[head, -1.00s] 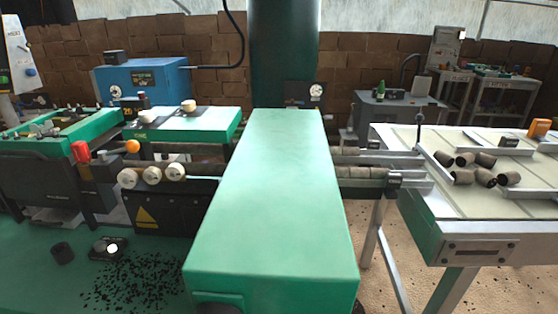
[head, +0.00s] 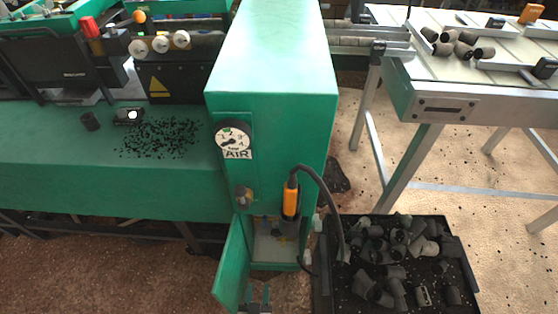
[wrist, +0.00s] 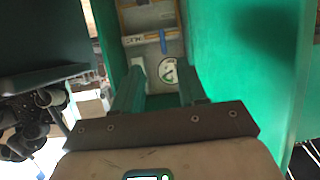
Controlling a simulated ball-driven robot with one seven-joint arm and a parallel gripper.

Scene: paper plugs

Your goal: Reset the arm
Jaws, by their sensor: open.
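My gripper (wrist: 158,88) shows in the wrist view as two green fingers standing apart on a dark bracket. It is open, and I see nothing held between the fingers. A round white dial (wrist: 168,70) shows beyond the gap between them. An orange-handled tool (head: 291,198) with a black hose stands at the opening.
A black tray (head: 325,285) of dark plugs (head: 385,255) lies at the cabinet's lower right. A pale table (head: 440,75) with several plugs stands at upper right. A green bench (head: 60,175) at left bears black scraps (head: 160,137). The floor between tray and table shows bare patches.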

